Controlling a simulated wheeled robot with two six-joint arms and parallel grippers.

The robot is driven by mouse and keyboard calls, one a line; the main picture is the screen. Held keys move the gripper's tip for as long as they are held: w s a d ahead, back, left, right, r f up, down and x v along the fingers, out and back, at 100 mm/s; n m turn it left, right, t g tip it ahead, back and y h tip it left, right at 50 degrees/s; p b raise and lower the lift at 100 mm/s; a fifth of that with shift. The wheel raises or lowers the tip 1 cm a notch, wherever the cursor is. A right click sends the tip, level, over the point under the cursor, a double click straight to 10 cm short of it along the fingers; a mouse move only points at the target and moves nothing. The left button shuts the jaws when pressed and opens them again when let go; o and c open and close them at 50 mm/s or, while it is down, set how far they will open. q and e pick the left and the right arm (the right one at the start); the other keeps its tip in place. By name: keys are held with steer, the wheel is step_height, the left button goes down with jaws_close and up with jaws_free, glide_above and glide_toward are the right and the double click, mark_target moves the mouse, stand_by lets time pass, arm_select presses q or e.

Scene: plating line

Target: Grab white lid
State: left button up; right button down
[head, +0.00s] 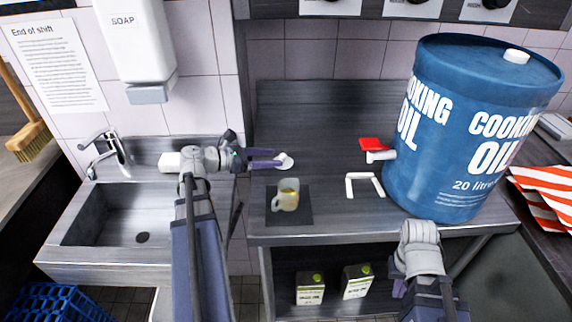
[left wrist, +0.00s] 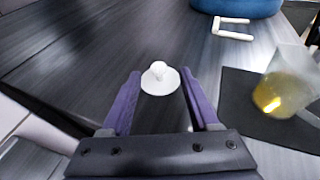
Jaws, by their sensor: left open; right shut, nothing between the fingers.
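The white lid (head: 287,163) is a small round disc with a knob on top. It lies on the grey steel counter (head: 325,130), left of the middle. My left gripper (head: 278,158) is open, with its purple fingertips at the lid in the head view. In the left wrist view the lid (left wrist: 160,85) shows between the tips of the open fingers (left wrist: 160,74), with a gap on each side. Whether the fingers are at the lid's height is hard to tell. My right arm shows at the lower right of the head view, but its fingers do not show.
A glass mug (head: 287,195) with yellow liquid stands on a dark mat (head: 304,214) in front of the lid. A blue cooking oil drum (head: 440,150) with a red-handled tap (head: 372,144) stands right. A white bracket (head: 363,180) lies before it. A sink (head: 110,215) is left.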

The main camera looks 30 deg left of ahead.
mark_target(292, 160)
arm_select(q)
steer(key=shift+w+d, duration=0.1)
steer(key=shift+b+x, duration=0.35)
steer(key=shift+x, duration=0.55)
steer(key=shift+b+x, duration=0.65)
steer(key=shift+x, duration=2.2)
steer(key=shift+r, duration=0.15)
jaws_close()
